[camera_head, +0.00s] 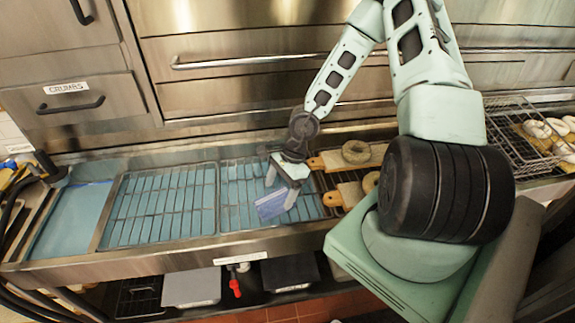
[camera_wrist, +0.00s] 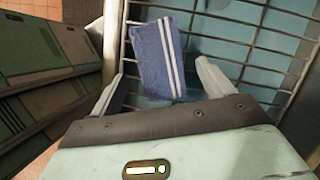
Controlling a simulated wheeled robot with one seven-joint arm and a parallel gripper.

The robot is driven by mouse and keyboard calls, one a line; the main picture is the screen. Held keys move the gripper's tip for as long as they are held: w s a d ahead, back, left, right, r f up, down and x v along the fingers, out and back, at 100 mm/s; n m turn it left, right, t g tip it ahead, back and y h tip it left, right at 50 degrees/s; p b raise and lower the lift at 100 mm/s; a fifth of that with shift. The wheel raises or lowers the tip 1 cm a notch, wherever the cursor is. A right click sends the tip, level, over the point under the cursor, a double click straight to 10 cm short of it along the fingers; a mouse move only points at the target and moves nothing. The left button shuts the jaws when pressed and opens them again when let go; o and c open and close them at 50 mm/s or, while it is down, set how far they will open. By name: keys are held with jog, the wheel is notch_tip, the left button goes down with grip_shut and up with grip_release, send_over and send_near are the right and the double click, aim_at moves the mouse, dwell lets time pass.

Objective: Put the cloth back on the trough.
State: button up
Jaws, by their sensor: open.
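The blue cloth (camera_head: 270,206) with white stripes lies on the wire rack of the trough (camera_head: 160,205), toward its right end near the front. It also shows in the wrist view (camera_wrist: 153,60), ahead of and between my fingers. My gripper (camera_head: 285,192) is open above the cloth and points down at it. In the wrist view my gripper (camera_wrist: 160,88) has its fingers apart, one on each side of the cloth. I cannot tell whether a finger touches it. Blue water shows under the racks.
Wooden boards (camera_head: 350,193) with bagels lie right of my gripper. A wire basket (camera_head: 520,140) of bagels stands at the far right. The steel front edge (camera_head: 180,258) runs along the trough. A drawer labelled CRUMBS (camera_head: 75,100) is at the back left.

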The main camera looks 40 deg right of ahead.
aim_at(271, 193)
jog(key=w+p+v, duration=0.1)
jog(key=p+v, duration=0.1)
jog(key=v, duration=0.6)
jog(key=w+a+r+n+t, duration=0.1)
jog(key=w+a+r+n, duration=0.1)
jog(key=a+r+n, duration=0.6)
jog(key=w+a+r+n+t, duration=0.15)
jog(key=a+n, duration=0.35)
jog(key=a, duration=0.6)
jog(key=s+a+r+n+g, duration=0.3)
jog(key=s+a+r+n, duration=0.4)
jog(key=s+a+n, duration=0.45)
jog(key=s+d+r+n+h, duration=0.3)
jog(key=s+r, duration=0.1)
jog(key=s, duration=0.6)
jog(key=shift+h, duration=0.3)
